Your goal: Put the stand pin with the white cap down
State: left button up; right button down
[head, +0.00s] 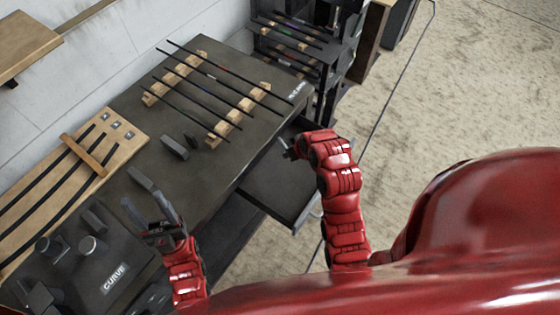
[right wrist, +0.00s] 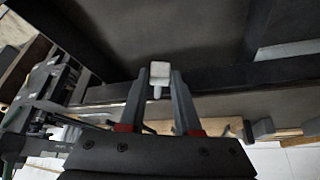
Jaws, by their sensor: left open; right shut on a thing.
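The stand pin with the white cap (right wrist: 159,74) is between the fingertips of my right gripper (right wrist: 159,85) in the right wrist view. Its pale cap sits at the tips and a short stem points back toward the wrist. In the head view my right gripper (head: 287,149) is over the open drawer by the table's right edge, and the pin cannot be made out there.
Wooden racks (head: 215,132) hold several dark rods on the table. A wooden board (head: 45,185) with curved strips lies at the left. A drawer (head: 280,200) stands open on the right side. Small dark blocks (head: 174,147) lie mid-table. A dark shelf (head: 290,45) stands behind.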

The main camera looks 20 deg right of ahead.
jog(key=f+b, duration=0.1)
jog(key=f, duration=0.3)
jog(key=f+b, duration=0.2)
jog(key=f, duration=0.3)
jog(key=f+b, duration=0.1)
jog(key=f, duration=0.3)
jog(key=shift+w+a+f, duration=0.1)
jog(key=shift+w+f, duration=0.15)
jog(key=shift+w, duration=0.1)
jog(key=shift+w+a+b, duration=0.1)
jog(key=shift+w+b, duration=0.2)
jog(key=w, duration=0.2)
jog(key=shift+w+a+f, duration=0.35)
jog(key=shift+w+f, duration=0.05)
jog(key=shift+f, duration=0.2)
jog(key=shift+s+b, duration=0.1)
jog(key=shift+b, duration=0.2)
jog(key=shift+f, duration=0.2)
jog(key=c, duration=0.6)
grip_release()
